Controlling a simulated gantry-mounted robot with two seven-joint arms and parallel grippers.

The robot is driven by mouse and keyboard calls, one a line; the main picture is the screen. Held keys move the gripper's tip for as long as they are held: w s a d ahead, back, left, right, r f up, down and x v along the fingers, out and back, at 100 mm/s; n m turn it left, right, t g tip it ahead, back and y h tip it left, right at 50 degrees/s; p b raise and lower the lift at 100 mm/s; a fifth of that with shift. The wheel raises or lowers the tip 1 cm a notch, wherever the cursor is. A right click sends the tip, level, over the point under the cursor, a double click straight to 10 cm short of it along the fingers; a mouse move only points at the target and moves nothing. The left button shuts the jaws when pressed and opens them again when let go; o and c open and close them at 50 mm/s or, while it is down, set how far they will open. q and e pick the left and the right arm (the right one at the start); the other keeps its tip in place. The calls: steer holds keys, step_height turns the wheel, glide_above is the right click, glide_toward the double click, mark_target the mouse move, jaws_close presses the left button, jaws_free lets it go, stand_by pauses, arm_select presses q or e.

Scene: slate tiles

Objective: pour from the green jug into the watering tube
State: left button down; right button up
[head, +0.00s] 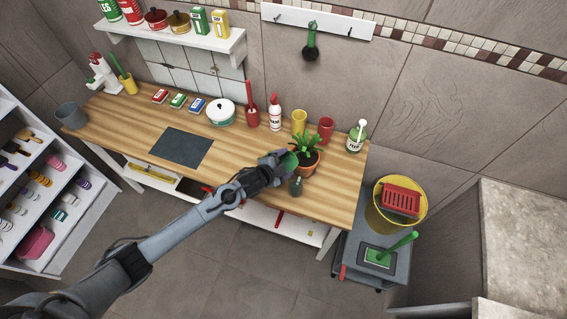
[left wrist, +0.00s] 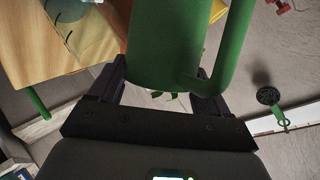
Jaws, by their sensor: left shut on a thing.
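My left gripper (head: 278,162) is over the table beside the potted plant. In the left wrist view its two dark fingers (left wrist: 160,92) are shut on the green jug (left wrist: 160,50), whose handle (left wrist: 236,45) is on the right side. In the head view only a little of the green jug (head: 289,160) shows beside the pot, partly covered by the gripper. A small dark grey-green vessel (head: 296,187) stands just in front of the pot. I cannot make out the watering tube for certain. No liquid shows. My right gripper is out of view.
The terracotta pot with a green plant (head: 307,144) is close to the gripper. A red cup (head: 325,129), a yellow cup (head: 299,121) and a white-green bottle (head: 356,136) stand behind it. The wooden table's (head: 343,190) right front is clear. A yellow bucket (head: 381,219) is beyond.

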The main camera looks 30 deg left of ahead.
arm_select(q)
steer(key=shift+d+b, duration=0.1)
steer(key=shift+b, duration=0.25)
steer(key=shift+r+p, duration=0.35)
steer(key=shift+p, duration=0.3)
steer(key=shift+r+n+h+p, duration=0.45)
steer(key=shift+n+h+p, duration=0.5)
steer(key=shift+p, duration=0.25)
steer(key=shift+n+g+h, duration=0.3)
steer(key=shift+n+h, duration=0.15)
steer(key=shift+h, duration=0.1)
step_height(320, 180, up, 2)
steer(key=shift+n+h+p, duration=0.7)
steer(key=shift+h+p, duration=0.1)
steer(key=shift+p, duration=0.1)
steer(key=shift+r+n+h, duration=0.25)
steer(key=shift+n+h, duration=0.05)
steer(key=shift+d+r+n+h, duration=0.2)
steer(key=shift+n+h, duration=0.1)
steer(key=shift+n, duration=0.1)
steer(key=shift+a, duration=0.2)
